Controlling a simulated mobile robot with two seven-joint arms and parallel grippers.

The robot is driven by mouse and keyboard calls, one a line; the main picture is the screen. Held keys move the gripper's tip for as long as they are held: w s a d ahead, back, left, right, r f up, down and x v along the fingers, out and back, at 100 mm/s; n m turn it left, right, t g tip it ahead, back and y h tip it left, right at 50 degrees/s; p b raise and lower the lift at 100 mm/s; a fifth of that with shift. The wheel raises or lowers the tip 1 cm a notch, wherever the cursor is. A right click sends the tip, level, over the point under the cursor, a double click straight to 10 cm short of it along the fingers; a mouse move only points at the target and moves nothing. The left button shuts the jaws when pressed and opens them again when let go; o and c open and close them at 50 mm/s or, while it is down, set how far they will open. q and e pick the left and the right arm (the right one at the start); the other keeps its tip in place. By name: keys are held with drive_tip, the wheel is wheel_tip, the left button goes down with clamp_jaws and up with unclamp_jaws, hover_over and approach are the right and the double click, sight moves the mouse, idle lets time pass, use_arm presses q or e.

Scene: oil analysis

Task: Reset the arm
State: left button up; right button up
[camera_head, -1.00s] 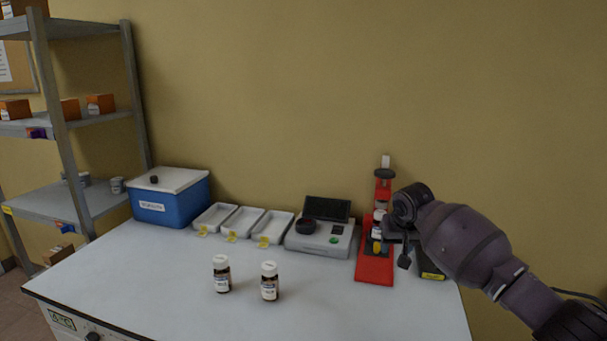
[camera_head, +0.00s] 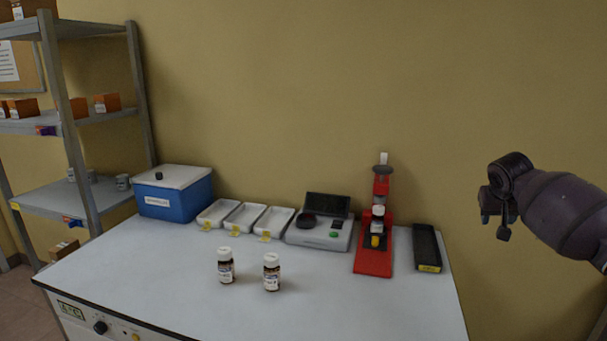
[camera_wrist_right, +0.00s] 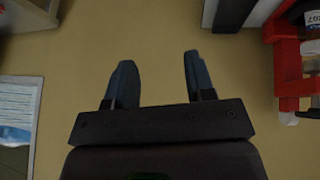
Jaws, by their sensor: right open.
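My right gripper (camera_head: 496,212) is at the right of the head view, in the air beyond the table's right edge and apart from everything on it. In the right wrist view its two fingers (camera_wrist_right: 157,88) are spread with nothing between them. My left gripper is not in view. A red stand (camera_head: 374,262) on the table holds a small bottle with a white cap (camera_head: 378,213). The stand also shows at the upper right of the right wrist view (camera_wrist_right: 285,75).
Two brown bottles, left (camera_head: 226,268) and right (camera_head: 271,275), stand on the white table (camera_head: 180,285). White trays (camera_head: 272,222), a blue box (camera_head: 172,200), a small device (camera_head: 320,234) and a black tray (camera_head: 427,248) line the back. A shelf (camera_head: 75,140) stands at left.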

drive_tip(key=s+d+f+n+t, duration=0.1)
drive_tip(key=s+d+f+n, duration=0.2)
drive_tip(key=s+f, duration=0.75)
drive_tip(key=s+d+f+n+t, duration=0.1)
drive_tip(key=s+d+f+n, duration=0.15)
drive_tip(key=s+f, duration=0.75)
drive_tip(key=s+a+f+n+t+y, duration=0.15)
drive_tip(key=s+f+n, duration=0.3)
drive_tip(key=s, duration=0.75)
drive_tip(key=s+a+f+n+t+y, duration=0.1)
drive_tip(key=s+a+f+n+y, duration=0.3)
drive_tip(key=s, duration=0.8)
drive_tip(key=a+f+m+h, duration=0.1)
drive_tip(key=a+f+m, duration=0.2)
drive_tip(key=a, duration=0.7)
drive_tip(key=a+f+m+t+h, duration=0.1)
drive_tip(key=a+f+m, duration=0.1)
drive_tip(key=a+m, duration=0.4)
drive_tip(key=a, duration=0.3)
drive_tip(key=shift+w+a+f+m, duration=0.25)
drive_tip(key=shift+a+f+m, duration=0.05)
drive_tip(key=shift+a+f, duration=0.1)
